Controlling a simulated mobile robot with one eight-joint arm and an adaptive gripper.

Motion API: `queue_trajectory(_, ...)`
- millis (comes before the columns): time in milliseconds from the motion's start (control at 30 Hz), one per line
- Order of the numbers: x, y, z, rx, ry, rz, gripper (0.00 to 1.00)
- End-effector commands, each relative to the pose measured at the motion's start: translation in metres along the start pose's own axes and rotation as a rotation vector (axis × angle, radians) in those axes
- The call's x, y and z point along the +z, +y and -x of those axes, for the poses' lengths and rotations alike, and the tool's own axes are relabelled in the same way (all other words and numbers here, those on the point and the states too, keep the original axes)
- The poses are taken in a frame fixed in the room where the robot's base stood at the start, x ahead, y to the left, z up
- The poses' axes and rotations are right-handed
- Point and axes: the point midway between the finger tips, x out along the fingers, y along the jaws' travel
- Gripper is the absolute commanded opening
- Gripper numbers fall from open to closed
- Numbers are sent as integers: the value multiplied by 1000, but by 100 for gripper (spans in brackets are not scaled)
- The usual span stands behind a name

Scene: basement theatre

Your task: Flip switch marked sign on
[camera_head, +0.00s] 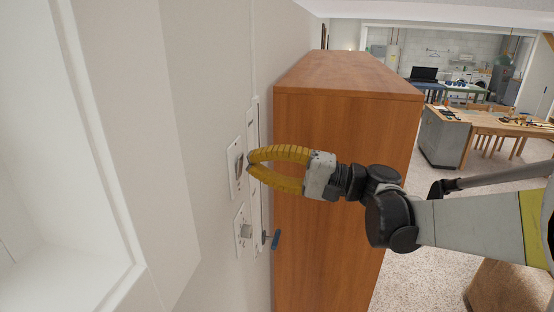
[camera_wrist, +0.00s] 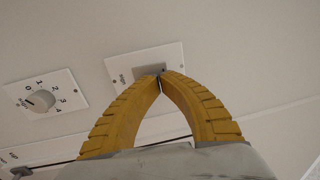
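A white switch plate (camera_head: 233,178) with a grey rocker is on the wall at the left. It also shows in the wrist view (camera_wrist: 119,72), with small lettering at its left side that is too small to read surely. My gripper (camera_head: 249,164) has two yellow ribbed fingers, and their tips meet right in front of the rocker. In the wrist view, the shut fingertips (camera_wrist: 160,74) cover the right part of the rocker. I cannot tell whether they touch it or which way it is tilted. Nothing shows held between the fingers.
A second plate with a round knob (camera_wrist: 41,101) and numbers is beside the switch plate, below it in the head view. A tall wooden cabinet (camera_head: 335,130) stands close on the right. A recessed white frame is at the left.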

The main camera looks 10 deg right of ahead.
Motion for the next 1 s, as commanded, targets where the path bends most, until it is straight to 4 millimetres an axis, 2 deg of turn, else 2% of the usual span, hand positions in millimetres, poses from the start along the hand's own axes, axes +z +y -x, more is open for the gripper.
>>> queue_trajectory(133,0,0,-9,0,-1,0,0)
queue_trajectory(500,0,1,-11,0,0,0,0)
queue_trajectory(633,1,-4,-21,43,-1,1,0)
queue_trajectory(700,0,-5,-21,94,0,1,0)
queue_trajectory(1000,0,-2,-21,94,-1,0,0)
